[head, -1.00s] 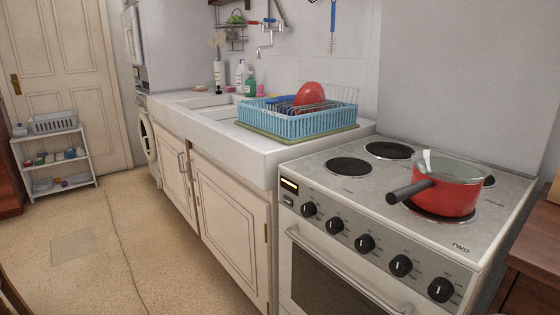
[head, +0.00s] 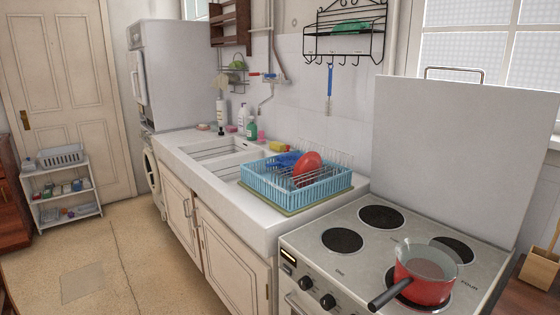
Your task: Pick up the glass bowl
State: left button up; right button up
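A red saucepan (head: 424,284) with a dark handle stands on the front right hotplate of the stove. Its top looks clear and glassy, and I cannot tell whether that is a lid or something else. A blue dish rack (head: 300,187) on the counter holds a red dish (head: 307,168) and a blue item. Neither of my grippers is in view.
The stove (head: 365,270) stands in front at the right, with a raised white panel (head: 440,160) behind it. A sink counter (head: 225,195) runs back to the left. A small shelf unit (head: 62,195) stands by the door. The floor (head: 110,265) at left is clear.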

aim_at(428, 260)
jog(key=z, duration=1.55)
jog(key=i, duration=0.1)
jog(key=u, duration=2.7)
jog(key=k, duration=1.05)
jog(key=z, duration=1.35)
jog(key=i, duration=0.85)
jog(key=z, duration=0.1)
